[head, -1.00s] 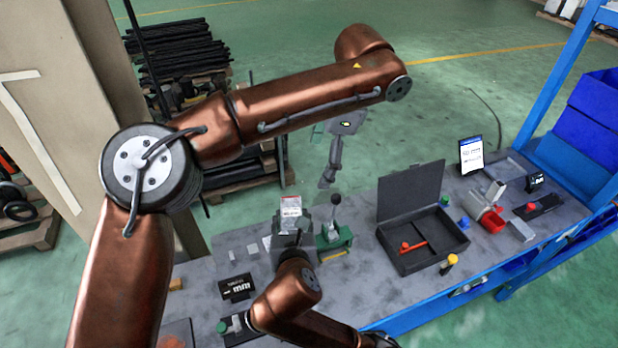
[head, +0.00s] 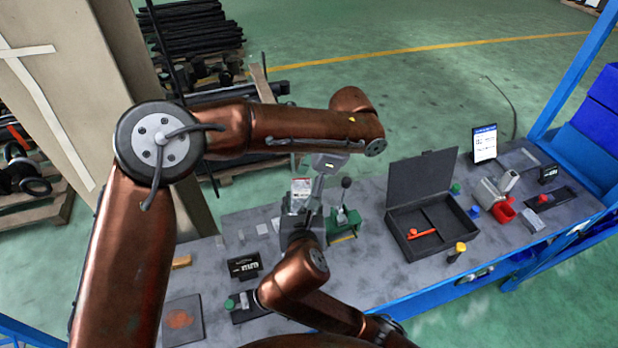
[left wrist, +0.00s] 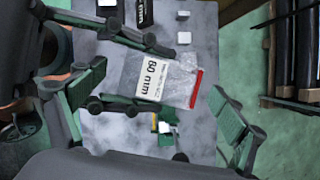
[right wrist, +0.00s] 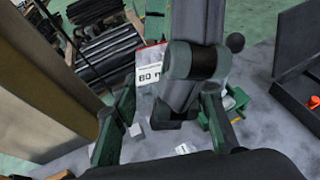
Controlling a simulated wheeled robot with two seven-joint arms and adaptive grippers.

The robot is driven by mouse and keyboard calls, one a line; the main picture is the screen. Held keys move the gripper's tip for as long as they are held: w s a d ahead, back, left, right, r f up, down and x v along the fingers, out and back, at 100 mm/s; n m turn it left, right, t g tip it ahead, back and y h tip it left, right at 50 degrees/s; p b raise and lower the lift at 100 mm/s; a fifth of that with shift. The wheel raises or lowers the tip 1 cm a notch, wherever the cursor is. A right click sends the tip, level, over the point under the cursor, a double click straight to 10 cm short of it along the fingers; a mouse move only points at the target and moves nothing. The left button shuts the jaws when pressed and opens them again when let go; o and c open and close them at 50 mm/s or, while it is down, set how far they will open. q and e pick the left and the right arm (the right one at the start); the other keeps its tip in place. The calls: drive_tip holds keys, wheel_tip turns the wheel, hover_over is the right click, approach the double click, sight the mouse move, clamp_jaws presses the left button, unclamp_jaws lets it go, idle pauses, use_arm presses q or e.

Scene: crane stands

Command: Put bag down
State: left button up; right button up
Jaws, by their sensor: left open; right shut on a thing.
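The bag (head: 301,187) is a small clear packet with a white label reading "60 mm" or "80 mm" and a red edge strip. It is upright above the bench in the head view. My right gripper (head: 300,214) is shut on its lower end; the exact contact is partly hidden. My left gripper (head: 314,190) has come down close beside the bag. In the left wrist view the bag (left wrist: 158,80) lies between the open fingers of my left gripper (left wrist: 160,100); I cannot tell whether they touch it. The bag's label (right wrist: 149,68) also shows in the right wrist view, partly hidden by my left gripper.
A green lever device (head: 345,222) stands right of the grippers. An open black case (head: 405,248) with a red tool is further right. A black sign (head: 243,266) and a dark plate (head: 183,320) are at the left. Bare bench lies between the lever device and case.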

use_arm(q)
drive_tip(key=shift+a+f, duration=0.25)
drive_tip(key=shift+f, duration=0.25)
drive_tip(key=shift+c, duration=0.5)
drive_tip(key=shift+s, duration=0.1)
drive_tip(key=c, duration=1.2)
drive_tip(key=shift+c, duration=0.5)
use_arm(e)
drive_tip(key=o, duration=1.5)
drive_tip(key=shift+o, duration=0.2)
